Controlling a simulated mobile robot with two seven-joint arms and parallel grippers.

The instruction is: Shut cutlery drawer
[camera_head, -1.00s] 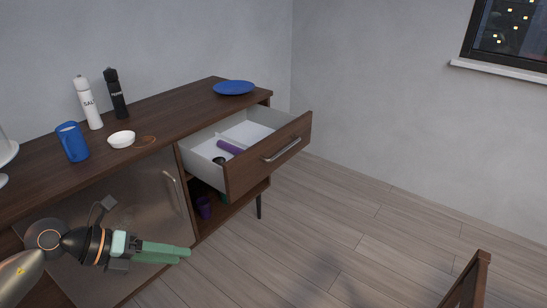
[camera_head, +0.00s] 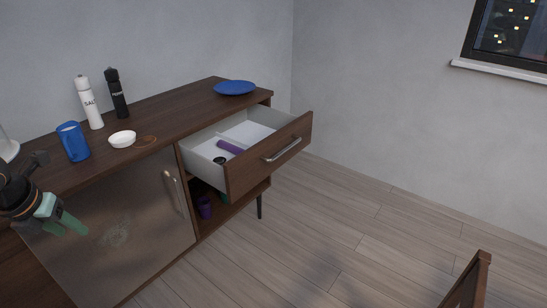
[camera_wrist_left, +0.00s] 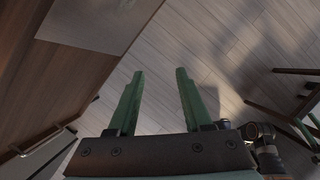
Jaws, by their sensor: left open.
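The cutlery drawer (camera_head: 268,158) stands pulled out from the right end of the dark wood sideboard, with a silver bar handle (camera_head: 283,150) on its front. A purple object (camera_head: 230,147) and a dark round item (camera_head: 220,160) lie inside its light grey interior. My left gripper (camera_head: 74,228) is at the left edge of the head view, in front of the sideboard's metal-toned door and well away from the drawer. In the left wrist view its two green fingers (camera_wrist_left: 158,95) are apart with nothing between them.
On the sideboard top (camera_head: 175,117) stand a blue mug (camera_head: 73,142), a white bowl (camera_head: 122,139), salt (camera_head: 90,103) and pepper (camera_head: 116,95) mills and a blue plate (camera_head: 235,88). Purple cups (camera_head: 205,207) sit below the drawer. A wooden furniture edge (camera_head: 474,283) shows lower right.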

